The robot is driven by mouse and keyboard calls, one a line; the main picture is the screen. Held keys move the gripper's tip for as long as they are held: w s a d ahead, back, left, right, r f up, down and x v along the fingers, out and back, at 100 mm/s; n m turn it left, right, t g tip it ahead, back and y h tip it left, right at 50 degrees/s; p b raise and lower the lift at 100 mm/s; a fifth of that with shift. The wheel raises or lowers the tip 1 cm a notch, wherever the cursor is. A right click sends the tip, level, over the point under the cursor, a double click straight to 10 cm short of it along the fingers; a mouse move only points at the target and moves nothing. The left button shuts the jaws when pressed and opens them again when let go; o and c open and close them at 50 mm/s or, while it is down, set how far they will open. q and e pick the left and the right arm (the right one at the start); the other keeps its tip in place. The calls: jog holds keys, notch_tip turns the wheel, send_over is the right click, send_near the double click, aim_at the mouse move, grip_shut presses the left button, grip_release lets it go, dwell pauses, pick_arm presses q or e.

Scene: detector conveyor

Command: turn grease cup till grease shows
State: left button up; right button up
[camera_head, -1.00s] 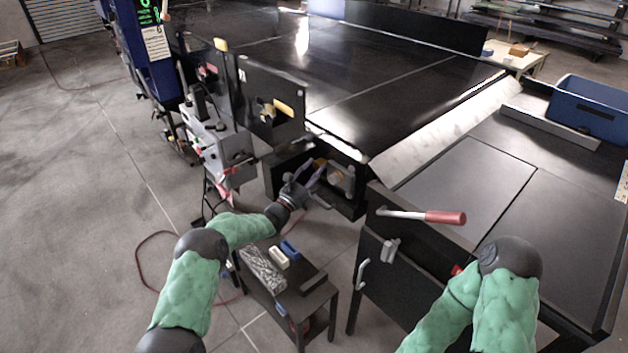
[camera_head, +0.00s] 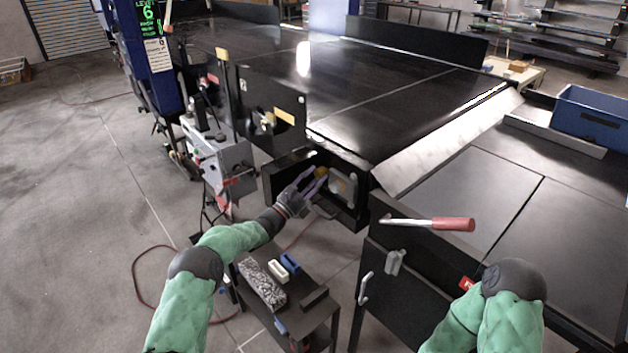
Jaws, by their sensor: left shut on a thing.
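My left gripper (camera_head: 312,186) reaches from the left into an open black housing (camera_head: 284,178) below the conveyor's end. The fingers partly cover the cup, and I cannot make out any grease. A grey block-like fitting (camera_head: 343,187) sits just right of the cup inside the housing. My right arm shows at the lower right, but its gripper is out of view.
A small cart (camera_head: 312,299) with blocks and a speckled bar stands below my left arm. A grey control box (camera_head: 222,160) stands left of the housing. Open floor lies at left.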

pick_arm(q)
jog(key=o, duration=1.1)
jog(key=shift+d+r, duration=0.2)
jog(key=shift+r, duration=0.1)
jog(key=shift+a+f, duration=0.15)
jog(key=shift+f, duration=0.05)
jog(key=shift+s+a+f, duration=0.1)
jog(key=shift+s+a, duration=0.05)
jog(key=shift+s, duration=0.05)
jog(key=v, duration=1.1)
jog(key=shift+s, duration=0.15)
jog(key=shift+f, duration=0.1)
